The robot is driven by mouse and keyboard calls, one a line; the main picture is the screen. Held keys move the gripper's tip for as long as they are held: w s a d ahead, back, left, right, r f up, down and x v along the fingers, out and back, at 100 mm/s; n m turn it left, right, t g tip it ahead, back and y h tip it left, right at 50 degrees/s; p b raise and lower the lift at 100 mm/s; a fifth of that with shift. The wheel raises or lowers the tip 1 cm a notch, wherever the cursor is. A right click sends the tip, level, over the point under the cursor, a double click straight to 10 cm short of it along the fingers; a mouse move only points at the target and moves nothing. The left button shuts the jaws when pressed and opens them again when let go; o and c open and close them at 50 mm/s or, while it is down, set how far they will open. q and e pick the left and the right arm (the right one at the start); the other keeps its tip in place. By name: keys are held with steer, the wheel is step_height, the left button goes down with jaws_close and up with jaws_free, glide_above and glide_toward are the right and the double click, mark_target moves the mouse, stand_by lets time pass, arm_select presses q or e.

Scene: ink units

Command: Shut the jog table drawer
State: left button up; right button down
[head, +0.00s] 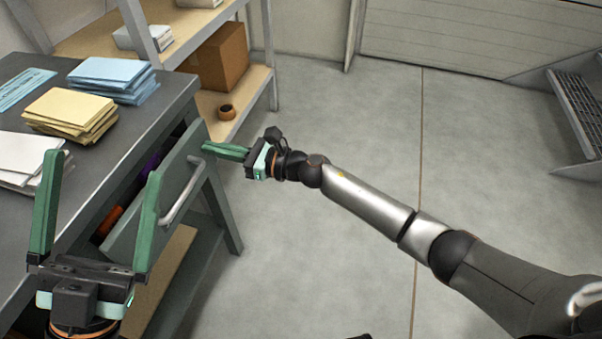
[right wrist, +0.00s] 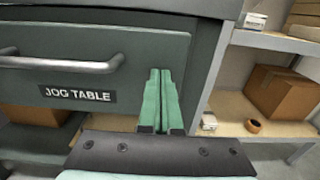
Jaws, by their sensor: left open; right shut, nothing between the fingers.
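The jog table drawer (head: 172,188) is partly open, with orange and purple things showing inside. Its grey front carries a bar handle (head: 182,194). In the right wrist view, the drawer front (right wrist: 135,60) has a "JOG TABLE" label (right wrist: 78,94) below the handle (right wrist: 62,64). My right gripper (head: 206,147) is shut and empty, its fingertips at the far end of the drawer front; I cannot tell whether they touch it. In the right wrist view, the fingers (right wrist: 160,75) are right of the label. My left gripper (head: 101,164) is open and empty at the near end of the table, partly covering the drawer.
Blue, yellow and white paper stacks lie on the table top (head: 150,92). Behind stands a shelf with a cardboard box (head: 218,57) and a small brown ring (head: 227,112). The floor (head: 310,240) right of the table is clear. Metal steps (head: 580,100) stand far right.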

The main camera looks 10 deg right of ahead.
arm_select(q)
steer(key=shift+s+d+f+b, duration=0.1)
steer(key=shift+d+f+b, duration=0.1)
steer(key=shift+f+b, duration=0.5)
arm_select(e)
steer(key=x, duration=0.3)
steer(key=shift+r, duration=0.15)
arm_select(q)
steer(key=shift+f, duration=0.1)
arm_select(e)
steer(key=shift+r, duration=0.15)
